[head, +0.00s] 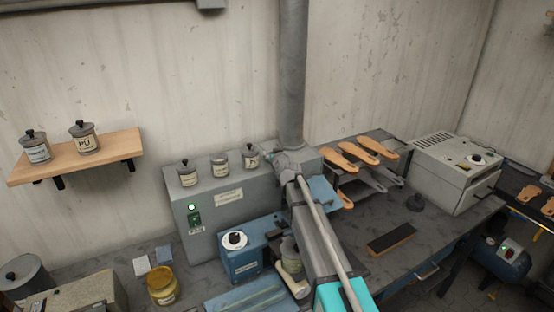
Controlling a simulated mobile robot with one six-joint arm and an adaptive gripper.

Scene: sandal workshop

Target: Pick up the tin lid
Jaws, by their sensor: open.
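A dark grey round piece with a raised knob, which looks like the tin lid (415,202), lies on the workbench right of my arm, in front of the sandal rack. Three labelled tins stand on the grey machine: the left tin (187,174) and right tin (250,158) have black knobs on top; the middle tin (220,166) shows no knob. My gripper (270,157) is at the machine's top right, close beside the right tin and well left of the dark piece. It is open; its fingers are small and partly blurred, and whether it touches the tin cannot be told.
A wooden shelf (112,149) at left holds two lidded tins. A grey oven-like box (455,172) stands at right. A dark block (391,239), yellow jar (162,287) and blue device (240,262) occupy the bench.

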